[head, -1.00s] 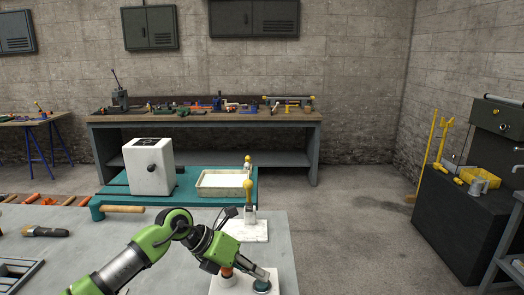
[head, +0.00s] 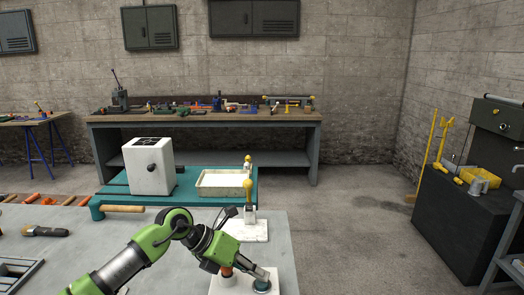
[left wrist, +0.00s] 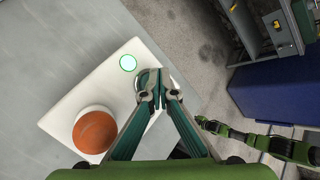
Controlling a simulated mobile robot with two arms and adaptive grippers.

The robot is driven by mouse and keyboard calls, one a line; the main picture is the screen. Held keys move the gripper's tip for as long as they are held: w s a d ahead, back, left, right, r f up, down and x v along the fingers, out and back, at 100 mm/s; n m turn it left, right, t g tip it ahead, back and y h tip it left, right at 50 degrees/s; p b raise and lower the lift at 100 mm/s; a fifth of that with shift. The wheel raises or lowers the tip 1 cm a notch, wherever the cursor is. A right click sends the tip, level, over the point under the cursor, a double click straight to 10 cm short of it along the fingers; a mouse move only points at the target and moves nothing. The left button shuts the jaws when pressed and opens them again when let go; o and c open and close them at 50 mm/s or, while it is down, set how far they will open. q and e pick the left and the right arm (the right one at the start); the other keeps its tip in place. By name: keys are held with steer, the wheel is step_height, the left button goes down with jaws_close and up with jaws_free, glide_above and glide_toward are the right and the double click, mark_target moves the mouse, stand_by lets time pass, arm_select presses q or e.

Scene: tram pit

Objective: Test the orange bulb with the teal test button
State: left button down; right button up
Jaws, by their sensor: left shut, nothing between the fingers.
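The orange bulb (left wrist: 95,132) sits in a round white socket on a white board (left wrist: 72,108); in the head view it shows (head: 227,271) partly behind my wrist. The teal test button (head: 262,286) is on the same board, right under the tips of my left gripper (head: 266,276). In the left wrist view my left gripper (left wrist: 158,88) is shut and empty, fingertips over the board's edge area, largely hiding the button. Whether the tips touch the button I cannot tell. A bright green ring with a pale centre (left wrist: 128,63) shows on the board beside the fingertips.
Behind the board a white base with a yellow-knobbed lever (head: 248,195) stands on the grey table. A hammer (head: 118,209), a brush (head: 46,231), a white box (head: 149,166) and a shallow tray (head: 222,184) lie further off. Open floor is at the right.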

mark_target(259, 282)
arm_select(q)
steer(key=shift+r, duration=0.6)
step_height(259, 282, up, 6)
steer(key=p, duration=0.3)
steer(key=shift+s+f, duration=0.1)
stand_by(0.6)
